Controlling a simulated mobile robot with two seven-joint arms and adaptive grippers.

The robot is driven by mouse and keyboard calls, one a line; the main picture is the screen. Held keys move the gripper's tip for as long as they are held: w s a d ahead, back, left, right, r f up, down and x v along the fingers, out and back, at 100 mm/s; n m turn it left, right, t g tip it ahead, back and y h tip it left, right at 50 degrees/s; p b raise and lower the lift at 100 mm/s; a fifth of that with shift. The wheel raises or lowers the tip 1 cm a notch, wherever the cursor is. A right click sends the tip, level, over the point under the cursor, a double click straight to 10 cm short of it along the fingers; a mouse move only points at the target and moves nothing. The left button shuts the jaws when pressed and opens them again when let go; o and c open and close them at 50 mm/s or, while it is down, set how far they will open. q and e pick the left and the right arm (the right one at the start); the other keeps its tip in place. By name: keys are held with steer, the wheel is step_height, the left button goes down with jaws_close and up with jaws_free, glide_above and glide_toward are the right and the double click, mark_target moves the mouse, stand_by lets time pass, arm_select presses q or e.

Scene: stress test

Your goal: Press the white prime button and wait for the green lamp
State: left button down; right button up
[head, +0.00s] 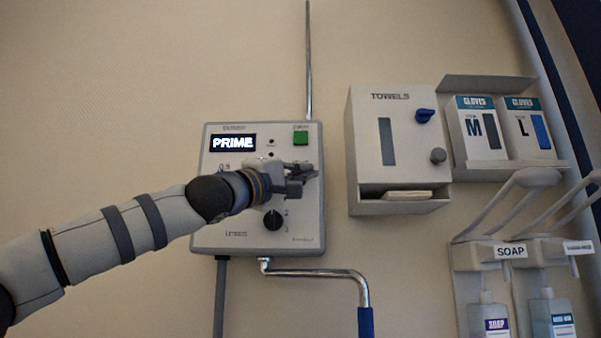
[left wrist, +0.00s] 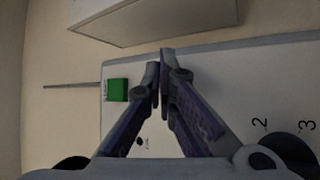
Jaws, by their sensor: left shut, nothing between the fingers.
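The control box (head: 213,178) hangs on the wall, and its display (head: 233,142) reads PRIME. My left gripper (head: 309,173) is shut and empty in front of the box's right half. In the left wrist view, the closed fingertips (left wrist: 162,62) lie over the box's pale face (left wrist: 250,75). I cannot make out the white prime button; the gripper hides part of the panel. My right gripper is out of view.
A black dial (head: 273,220) is below the gripper. A bent metal pipe (head: 320,272) with a blue grip runs under the box. The towel dispenser (head: 356,150) is close on the right, with glove boxes (head: 500,125) and soap dispensers (head: 497,258) beyond.

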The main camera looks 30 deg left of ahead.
arm_select(q)
steer(key=shift+w+a, duration=0.15)
steer(key=shift+w, duration=0.05)
stand_by(0.4)
steer(key=shift+s+d, duration=0.35)
steer(key=shift+s, duration=0.4)
steer(key=shift+s, duration=0.1)
steer(key=s, duration=0.1)
steer(key=s+d, duration=0.1)
steer(key=s, duration=0.1)
steer(key=s+d, duration=0.1)
steer(key=shift+s+d, duration=0.1)
steer(key=shift+s, duration=0.1)
steer(key=shift+f, duration=0.1)
stand_by(0.5)
